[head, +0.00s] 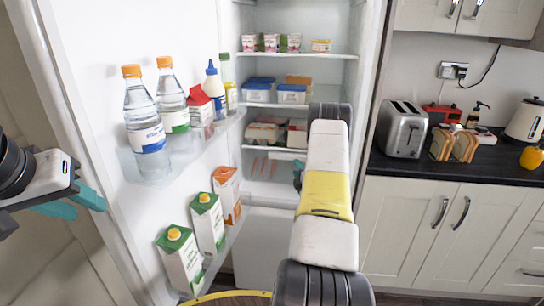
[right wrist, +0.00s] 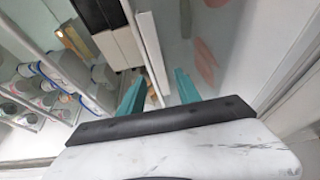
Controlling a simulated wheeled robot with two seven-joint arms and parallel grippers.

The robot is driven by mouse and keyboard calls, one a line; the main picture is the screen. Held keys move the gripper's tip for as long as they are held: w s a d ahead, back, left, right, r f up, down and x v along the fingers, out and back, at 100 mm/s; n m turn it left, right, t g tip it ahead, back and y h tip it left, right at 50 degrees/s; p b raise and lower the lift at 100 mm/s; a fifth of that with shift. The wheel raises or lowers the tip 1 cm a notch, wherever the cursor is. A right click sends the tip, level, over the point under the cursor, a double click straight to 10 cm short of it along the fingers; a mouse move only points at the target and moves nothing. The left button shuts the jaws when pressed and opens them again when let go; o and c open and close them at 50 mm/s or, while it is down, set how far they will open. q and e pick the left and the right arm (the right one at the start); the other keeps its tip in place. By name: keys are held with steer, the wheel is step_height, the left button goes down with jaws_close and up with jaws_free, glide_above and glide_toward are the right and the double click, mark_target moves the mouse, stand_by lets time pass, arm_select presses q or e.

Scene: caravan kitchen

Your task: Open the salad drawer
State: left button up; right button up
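The salad drawer (head: 262,170) is at the bottom of the open fridge, with orange carrot-like shapes showing through its clear front. It looks shut. In the right wrist view the drawer front (right wrist: 228,55) is to the right of a white bar (right wrist: 150,45), which runs along its top edge. My right gripper (right wrist: 158,90) is open and empty, its teal fingers on either side of the bar's line; I cannot tell whether they touch it. In the head view my right arm hides most of that gripper. My left gripper (head: 78,204) is open and empty at the far left.
The fridge door (head: 85,60) stands open on the left, with bottles and cartons in its racks. Fridge shelves (head: 300,105) above the drawer hold boxes and tubs. A counter (head: 400,170) with a toaster (head: 402,128) is at the right.

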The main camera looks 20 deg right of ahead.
mark_target(291, 159)
steer(key=w, duration=0.5)
steer(key=w+d, duration=0.1)
steer(key=w, duration=0.1)
steer(key=shift+w, duration=0.2)
jaws_close()
steer(key=shift+s+f, duration=0.15)
steer(key=shift+f, duration=0.1)
stand_by(1.0)
